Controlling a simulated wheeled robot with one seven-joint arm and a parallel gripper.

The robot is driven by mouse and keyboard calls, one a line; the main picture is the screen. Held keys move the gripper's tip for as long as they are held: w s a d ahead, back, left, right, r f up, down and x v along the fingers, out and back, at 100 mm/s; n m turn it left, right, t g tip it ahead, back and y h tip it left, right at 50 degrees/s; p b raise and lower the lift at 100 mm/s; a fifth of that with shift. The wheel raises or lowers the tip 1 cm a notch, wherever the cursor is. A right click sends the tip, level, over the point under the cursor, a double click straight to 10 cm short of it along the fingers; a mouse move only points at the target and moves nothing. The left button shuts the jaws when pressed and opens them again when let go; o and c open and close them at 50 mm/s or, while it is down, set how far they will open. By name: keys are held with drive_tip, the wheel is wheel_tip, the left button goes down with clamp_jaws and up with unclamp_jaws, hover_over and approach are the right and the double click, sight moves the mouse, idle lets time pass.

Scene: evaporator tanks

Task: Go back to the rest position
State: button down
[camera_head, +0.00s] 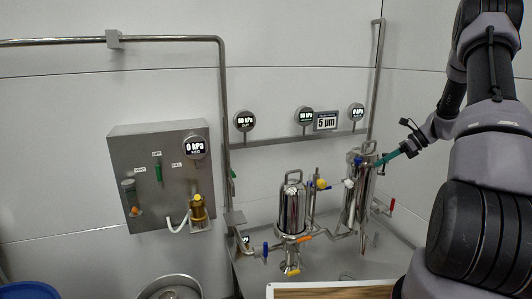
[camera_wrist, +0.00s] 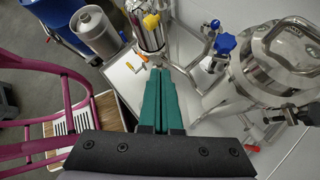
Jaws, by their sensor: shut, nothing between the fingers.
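My gripper (camera_head: 388,158) has teal fingers and reaches in from the right in the head view. Its tips overlap the right steel tank (camera_head: 359,196) in the picture; I cannot tell if they touch it. In the wrist view the gripper (camera_wrist: 161,70) is shut, its two fingers side by side with nothing between them. A steel tank with a clamped lid (camera_wrist: 283,57) is close on the right of the fingers there. The other steel tank (camera_head: 293,210) stands left of my gripper in the head view. My arm fills the right side.
A steel panel (camera_head: 130,170) with a 0 kPa gauge (camera_head: 196,147) is on the left wall. Pipes and valves, one with a blue knob (camera_wrist: 225,43), surround the tanks. A pink chair (camera_wrist: 40,90) and a blue drum (camera_wrist: 52,14) are at the wrist view's left.

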drive_tip(key=s+a+r+n+h, duration=0.2)
drive_tip(key=s+a+r+n, duration=0.4)
drive_tip(key=r, duration=0.4)
drive_tip(key=s+a+r+n+h, duration=0.35)
drive_tip(key=s+a+r, duration=0.35)
drive_tip(key=r, duration=0.4)
drive_tip(key=s+a+r+n+t+h, duration=0.1)
drive_tip(key=s+a+r+n+t, duration=0.1)
drive_tip(key=s+n, duration=0.3)
drive_tip(key=s+a+r+n+t+h, duration=0.1)
drive_tip(key=s+n, duration=0.4)
drive_tip(key=s, duration=0.8)
wheel_tip(320, 180, up, 3)
drive_tip(key=shift+s+a+f+t, duration=0.2)
drive_tip(key=shift+a+t, duration=0.3)
drive_tip(key=shift+t, duration=0.3)
